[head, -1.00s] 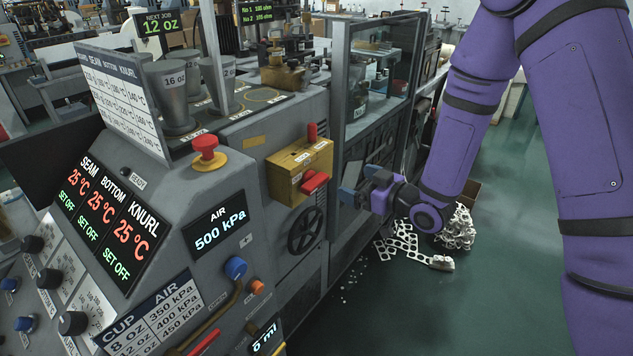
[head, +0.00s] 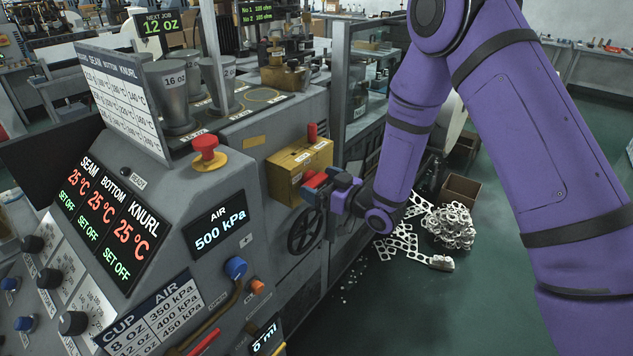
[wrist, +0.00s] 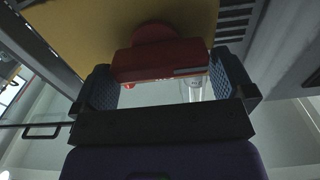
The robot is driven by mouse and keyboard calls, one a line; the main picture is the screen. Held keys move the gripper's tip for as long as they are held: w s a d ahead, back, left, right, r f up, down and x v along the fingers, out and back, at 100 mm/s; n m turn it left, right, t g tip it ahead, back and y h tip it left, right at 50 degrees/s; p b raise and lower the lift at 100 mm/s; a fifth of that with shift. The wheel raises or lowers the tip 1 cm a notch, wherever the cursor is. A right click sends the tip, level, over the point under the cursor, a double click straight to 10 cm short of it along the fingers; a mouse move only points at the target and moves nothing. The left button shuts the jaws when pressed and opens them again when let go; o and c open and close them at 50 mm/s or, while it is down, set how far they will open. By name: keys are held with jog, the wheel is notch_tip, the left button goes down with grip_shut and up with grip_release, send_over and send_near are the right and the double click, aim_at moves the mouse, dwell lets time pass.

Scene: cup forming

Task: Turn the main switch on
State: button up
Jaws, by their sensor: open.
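The main switch is a yellow box (head: 296,166) on the machine's side, with a red handle (head: 315,180) low on its front. My gripper (head: 320,190) is at the red handle. In the wrist view the red handle (wrist: 160,62) lies between the two open, textured fingers (wrist: 165,85), with the yellow face (wrist: 90,30) behind it. Whether a finger touches the handle I cannot tell. My gripper partly hides the handle's lower end in the head view.
A black handwheel (head: 305,230) sits just below the box. A red mushroom button (head: 207,152) is on the console to the left. Scrap cup blanks (head: 449,227) and a cardboard box (head: 460,190) lie on the floor at right.

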jog(key=shift+w+a, duration=0.45)
jog(key=shift+a, duration=0.1)
jog(key=c, duration=0.6)
